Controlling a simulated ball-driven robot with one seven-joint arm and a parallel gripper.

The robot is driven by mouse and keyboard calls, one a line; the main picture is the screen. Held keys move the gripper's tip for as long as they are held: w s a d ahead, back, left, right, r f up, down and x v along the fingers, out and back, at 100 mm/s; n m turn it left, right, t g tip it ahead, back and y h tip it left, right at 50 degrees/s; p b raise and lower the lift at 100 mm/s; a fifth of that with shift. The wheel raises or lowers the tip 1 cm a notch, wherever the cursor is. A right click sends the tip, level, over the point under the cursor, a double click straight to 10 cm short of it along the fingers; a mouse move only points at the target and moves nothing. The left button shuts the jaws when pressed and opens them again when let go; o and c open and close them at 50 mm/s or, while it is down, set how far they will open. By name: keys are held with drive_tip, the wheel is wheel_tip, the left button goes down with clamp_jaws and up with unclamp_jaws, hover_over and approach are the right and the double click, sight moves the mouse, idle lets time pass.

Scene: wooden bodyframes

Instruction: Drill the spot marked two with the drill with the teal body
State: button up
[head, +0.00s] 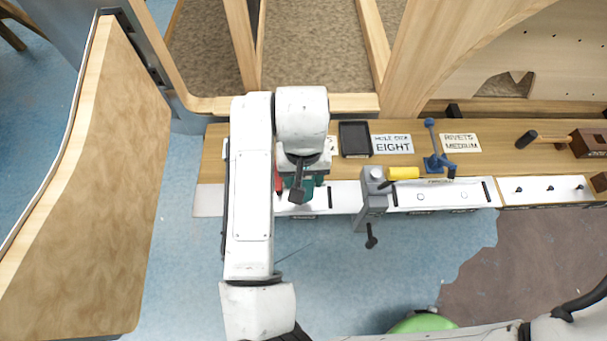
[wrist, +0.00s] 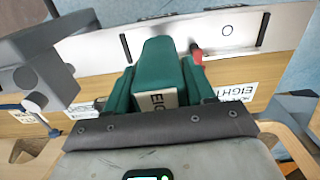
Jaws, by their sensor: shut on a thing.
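The drill with the teal body (wrist: 158,60) is in my gripper (wrist: 160,85), seen close up in the wrist view, with a partly covered label starting "EIG". In the head view a little of the teal drill (head: 308,190) shows under my wrist, over the left part of the bench. My gripper is shut on it; the fingertips are largely hidden in the head view. The drill's bit is hidden, and I cannot tell whether the drill touches the bench. No spot marked two can be read in either view.
The wooden bench (head: 212,165) holds a black tray (head: 354,139), a card reading "HOLE DIA EIGHT" (head: 393,144), a blue tool (head: 436,155) and a grey tool (head: 372,195). A red-handled tool (wrist: 196,55) lies near the drill. Wooden bodyframes (head: 330,103) stand behind; a wooden panel (head: 100,170) stands left.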

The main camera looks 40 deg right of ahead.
drive_tip(key=shift+f+b, duration=0.4)
drive_tip(key=shift+f, duration=0.1)
idle(0.7)
drive_tip(key=shift+r+p, duration=1.6)
drive_tip(key=shift+r, duration=0.2)
drive_tip(key=shift+r+p, duration=2.1)
drive_tip(key=shift+r, duration=0.4)
drive_tip(key=shift+f, duration=0.1)
